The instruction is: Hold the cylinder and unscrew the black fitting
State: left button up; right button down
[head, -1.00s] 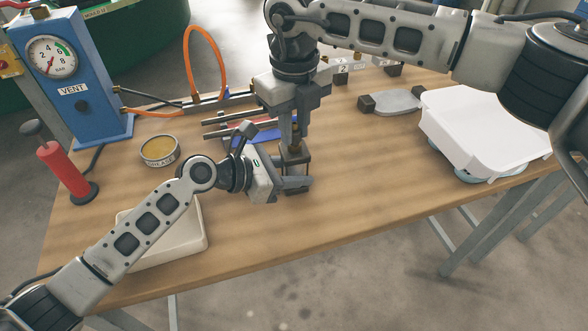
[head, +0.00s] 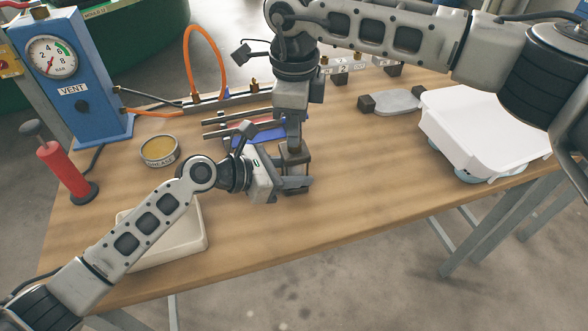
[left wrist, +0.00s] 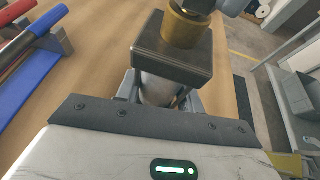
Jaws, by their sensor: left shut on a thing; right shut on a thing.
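A small cylinder with dark square end blocks stands upright on the table; its upper block (head: 296,158) shows in the head view. In the left wrist view its silver body (left wrist: 160,90) sits between my left fingers, under the dark block (left wrist: 172,58). My left gripper (head: 295,184) is shut on the cylinder from the left. A brass-coloured collar (left wrist: 185,28) sits on top of the block. My right gripper (head: 294,138) points down from above and is shut on the fitting at the collar. Its fingers hide most of the fitting, so I cannot make out a black part.
Behind stand a rack with red and blue bars (head: 262,134) and a blue gauge box (head: 88,100) with an orange hose. A grease tin (head: 159,151), red pump (head: 62,172) and cream tray (head: 190,245) are left; a white tray (head: 490,130) is right. The front middle is clear.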

jog(key=n, duration=1.2)
jog(key=shift+n, duration=0.4)
jog(key=n, duration=0.3)
jog(key=shift+n, duration=0.4)
jog(key=c, duration=1.2)
grip_release()
jog(key=shift+c, duration=0.4)
